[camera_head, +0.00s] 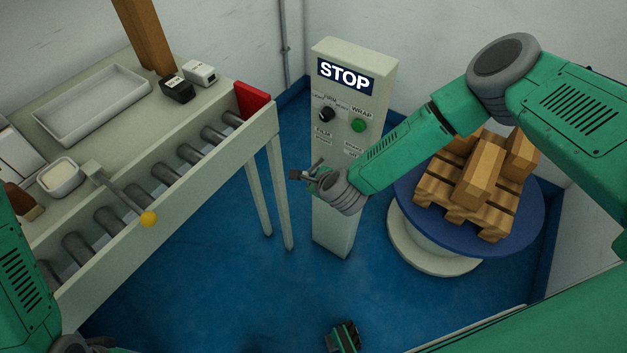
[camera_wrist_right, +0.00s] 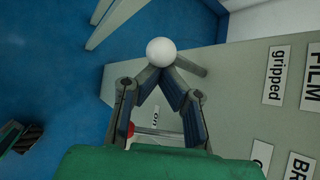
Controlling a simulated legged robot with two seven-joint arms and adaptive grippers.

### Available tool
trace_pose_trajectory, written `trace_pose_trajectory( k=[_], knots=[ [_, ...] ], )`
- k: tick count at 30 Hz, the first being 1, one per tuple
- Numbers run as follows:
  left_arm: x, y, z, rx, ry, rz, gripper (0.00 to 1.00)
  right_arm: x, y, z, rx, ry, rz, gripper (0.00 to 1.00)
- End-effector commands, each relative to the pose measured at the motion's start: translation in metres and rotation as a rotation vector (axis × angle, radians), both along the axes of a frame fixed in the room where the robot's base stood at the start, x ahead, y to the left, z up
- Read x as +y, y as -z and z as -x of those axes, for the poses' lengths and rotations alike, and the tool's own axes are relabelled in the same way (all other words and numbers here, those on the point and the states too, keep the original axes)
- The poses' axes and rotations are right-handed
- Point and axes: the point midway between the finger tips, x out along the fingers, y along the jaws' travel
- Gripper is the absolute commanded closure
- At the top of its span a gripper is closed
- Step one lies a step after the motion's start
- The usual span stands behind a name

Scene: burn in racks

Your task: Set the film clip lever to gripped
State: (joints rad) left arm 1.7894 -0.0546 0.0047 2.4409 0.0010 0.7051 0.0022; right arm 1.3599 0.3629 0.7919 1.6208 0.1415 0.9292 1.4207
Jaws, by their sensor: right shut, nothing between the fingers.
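The pale control post (camera_head: 345,75) stands in the middle of the head view with a STOP sign. Its film controls are largely hidden by my right gripper (camera_head: 306,175), which is in front of the panel. In the right wrist view, a white ball knob (camera_wrist_right: 160,51), apparently the lever's end, is at the tips of my right gripper (camera_wrist_right: 160,72). The fingers converge and are shut with nothing between them; whether they touch the ball is unclear. The "gripped" label (camera_wrist_right: 275,74) lies to the right of the knob. My left gripper (camera_head: 88,346) shows only partly at the bottom left edge.
A roller conveyor table (camera_head: 200,185) with a yellow ball-ended lever (camera_head: 148,218) stands at left. The turntable (camera_head: 440,240) carries a pallet with wooden blocks at right. The blue floor before the post is mostly clear.

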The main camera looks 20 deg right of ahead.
Motion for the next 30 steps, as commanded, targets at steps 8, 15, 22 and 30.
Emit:
trace_pose_trajectory(
  k=[8, 15, 22, 30],
  knots=[
    [0.000, -0.002, 0.000, 0.000, 0.000, 0.000, 0.53, -0.001, -0.009, -0.003, 0.061, -0.001, -0.083, 1.00],
    [0.000, -0.004, 0.000, 0.000, 0.000, 0.000, 0.53, -0.002, -0.012, -0.003, 0.060, 0.000, -0.080, 1.00],
    [0.000, -0.012, 0.000, 0.000, 0.000, 0.000, 0.53, -0.002, -0.023, -0.002, 0.061, 0.000, -0.080, 1.00],
    [0.000, -0.013, 0.000, 0.000, 0.000, 0.000, 0.53, -0.002, -0.025, -0.002, 0.059, 0.000, -0.079, 1.00]
  ],
)
